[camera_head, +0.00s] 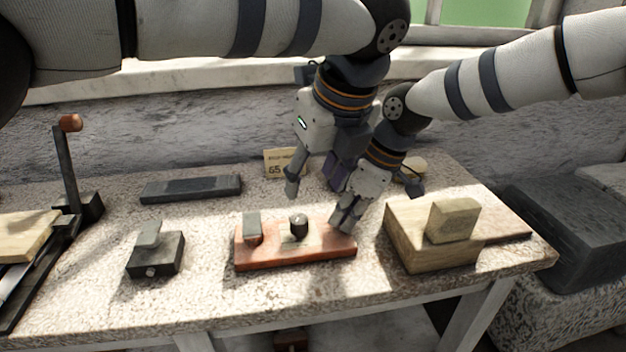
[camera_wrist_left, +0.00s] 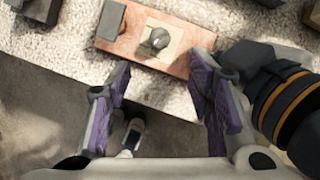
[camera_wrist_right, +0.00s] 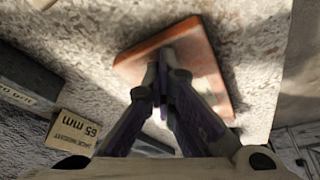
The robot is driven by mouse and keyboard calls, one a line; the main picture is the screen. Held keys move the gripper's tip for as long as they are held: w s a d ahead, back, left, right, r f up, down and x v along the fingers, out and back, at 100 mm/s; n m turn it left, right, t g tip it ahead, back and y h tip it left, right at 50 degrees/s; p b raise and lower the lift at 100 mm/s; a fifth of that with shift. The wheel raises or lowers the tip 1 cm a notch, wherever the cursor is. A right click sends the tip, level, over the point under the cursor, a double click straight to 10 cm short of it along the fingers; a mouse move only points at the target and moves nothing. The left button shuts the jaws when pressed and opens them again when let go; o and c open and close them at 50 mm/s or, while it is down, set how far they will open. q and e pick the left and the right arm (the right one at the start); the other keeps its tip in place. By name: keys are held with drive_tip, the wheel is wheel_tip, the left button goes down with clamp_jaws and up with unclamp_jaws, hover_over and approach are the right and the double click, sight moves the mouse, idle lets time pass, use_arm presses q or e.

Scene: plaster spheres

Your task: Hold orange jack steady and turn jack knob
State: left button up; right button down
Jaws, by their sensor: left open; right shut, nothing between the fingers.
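The orange jack (camera_head: 290,258) lies flat on the speckled bench, a long orange base with a grey block (camera_head: 252,226) at its left end. Its dark round jack knob (camera_head: 299,225) stands on a pale plate near the middle; it also shows in the left wrist view (camera_wrist_left: 158,38). My left gripper (camera_head: 314,182) is open and empty, above and behind the jack. My right gripper (camera_head: 345,218) is shut and empty at the jack's right end; I cannot tell whether it touches. In the right wrist view its fingers (camera_wrist_right: 162,80) cover part of the orange base (camera_wrist_right: 205,65).
A small dark jack (camera_head: 155,258) stands to the left, a wooden block (camera_head: 430,245) to the right. A dark bar (camera_head: 190,188) and a "65 mm" card (camera_head: 282,162) are behind. A cranked lever tool (camera_head: 70,185) is far left. The bench front is clear.

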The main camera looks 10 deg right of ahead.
use_arm(q)
drive_tip(key=shift+f, duration=0.1)
use_arm(e)
drive_tip(key=shift+s+d+f, duration=0.1)
drive_tip(key=shift+f, duration=0.1)
use_arm(q)
drive_tip(key=m+g+h, duration=0.3)
drive_tip(key=m+h, duration=0.3)
drive_tip(key=m, duration=1.2)
approach(297, 219)
drive_tip(key=x, duration=0.9)
drive_tip(key=shift+w+d+f, duration=0.1)
drive_tip(key=shift+w+f, duration=0.05)
drive_tip(key=shift+f, duration=0.15)
clamp_jaws()
drive_tip(key=n+t+y, duration=0.1)
drive_tip(key=n+t, duration=0.1)
drive_tip(key=n, duration=0.3)
